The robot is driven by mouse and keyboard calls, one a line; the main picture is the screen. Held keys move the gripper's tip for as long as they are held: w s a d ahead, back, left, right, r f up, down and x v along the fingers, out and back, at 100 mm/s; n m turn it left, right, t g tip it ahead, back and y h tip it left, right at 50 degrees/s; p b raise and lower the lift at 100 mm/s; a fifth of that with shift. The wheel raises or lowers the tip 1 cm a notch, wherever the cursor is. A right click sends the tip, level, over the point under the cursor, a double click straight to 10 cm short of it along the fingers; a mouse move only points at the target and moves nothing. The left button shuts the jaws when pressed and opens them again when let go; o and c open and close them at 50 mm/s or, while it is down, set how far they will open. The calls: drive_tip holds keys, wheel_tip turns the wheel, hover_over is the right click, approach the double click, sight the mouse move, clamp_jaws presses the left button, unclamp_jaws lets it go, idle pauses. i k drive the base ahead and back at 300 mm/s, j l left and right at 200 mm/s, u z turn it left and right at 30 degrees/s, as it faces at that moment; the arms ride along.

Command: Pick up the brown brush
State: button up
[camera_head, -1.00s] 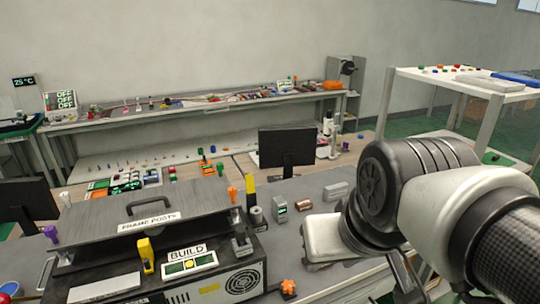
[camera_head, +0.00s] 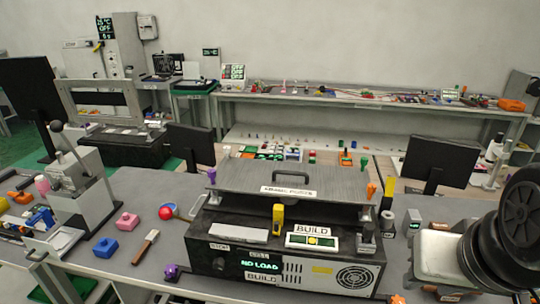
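A small brush (camera_head: 146,246) with a brown handle lies on the grey bench top, left of the middle in the head view. My arm enters at the right edge, far from the brush. Its wrist links show, but I cannot make out any gripper fingers.
The blue block (camera_head: 105,247) and a pink block (camera_head: 127,221) lie close to the brush. A red and blue round item (camera_head: 168,211) lies behind it. The black machine (camera_head: 290,262) stands between the brush and my arm. A grey lever press (camera_head: 80,185) stands at left.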

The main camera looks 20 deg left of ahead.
sight(151, 238)
drive_tip(key=u, duration=1.9)
drive_tip(key=i+j+z, duration=0.15)
drive_tip(key=z, duration=0.25)
drive_tip(key=i+j+z, duration=0.1)
drive_tip(key=j+z, duration=0.25)
drive_tip(key=i+j+z, duration=0.1)
drive_tip(key=j, duration=0.2)
drive_tip(key=i+j+z, duration=0.15)
drive_tip(key=j, duration=0.2)
drive_tip(key=j+z, duration=0.1)
drive_tip(key=j, duration=0.25)
drive_tip(key=i+j, duration=0.1)
drive_tip(key=j, duration=0.45)
drive_tip(key=i+j, duration=0.15)
drive_tip(key=j, duration=0.35)
drive_tip(key=i+j+z, duration=0.1)
drive_tip(key=j, duration=0.45)
